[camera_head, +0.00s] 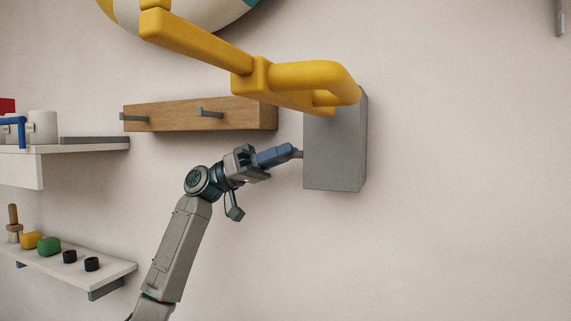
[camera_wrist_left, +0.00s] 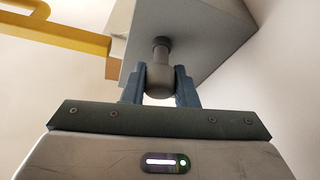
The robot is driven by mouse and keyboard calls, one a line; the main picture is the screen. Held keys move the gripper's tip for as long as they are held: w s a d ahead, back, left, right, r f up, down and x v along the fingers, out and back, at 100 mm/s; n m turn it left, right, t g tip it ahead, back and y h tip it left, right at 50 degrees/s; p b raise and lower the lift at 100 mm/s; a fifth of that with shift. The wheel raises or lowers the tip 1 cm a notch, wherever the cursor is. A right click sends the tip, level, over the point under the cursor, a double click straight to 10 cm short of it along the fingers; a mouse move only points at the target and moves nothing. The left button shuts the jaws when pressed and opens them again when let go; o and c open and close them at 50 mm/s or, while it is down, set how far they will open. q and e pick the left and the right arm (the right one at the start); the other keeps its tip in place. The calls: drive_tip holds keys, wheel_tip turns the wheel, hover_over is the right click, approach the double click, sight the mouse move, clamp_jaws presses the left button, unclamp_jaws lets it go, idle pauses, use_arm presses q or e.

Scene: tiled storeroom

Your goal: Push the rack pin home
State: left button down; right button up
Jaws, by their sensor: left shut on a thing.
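The rack pin (camera_head: 297,153) is a small grey pin at the left face of a grey block (camera_head: 335,155) on the wall. My left gripper (camera_head: 284,154), with blue fingers, is shut on it from the left. In the left wrist view the pin's rounded grey body (camera_wrist_left: 159,82) sits between the two fingers (camera_wrist_left: 159,90). Its narrower, darker end (camera_wrist_left: 161,46) meets or nearly meets the face of the grey block (camera_wrist_left: 200,32). How deep the pin sits in the block cannot be told. My right gripper is not in view.
A yellow bar (camera_head: 310,75) with a curved end runs above the gripper to the block. A wooden rail with hooks (camera_head: 240,116) is behind. Shelves with small items stand at left: an upper one (camera_head: 90,147) and a lower one (camera_head: 115,268).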

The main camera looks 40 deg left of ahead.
use_arm(q)
drive_tip(key=c, duration=1.1)
unclamp_jaws()
drive_tip(key=shift+a, duration=0.15)
drive_tip(key=shift+c, duration=0.2)
drive_tip(key=shift+a+f, duration=0.1)
drive_tip(key=b+v, duration=0.6)
drive_tip(key=v, duration=0.4)
drive_tip(key=shift+a+b, duration=0.3)
drive_tip(key=shift+b, duration=0.05)
drive_tip(key=shift+s, duration=0.1)
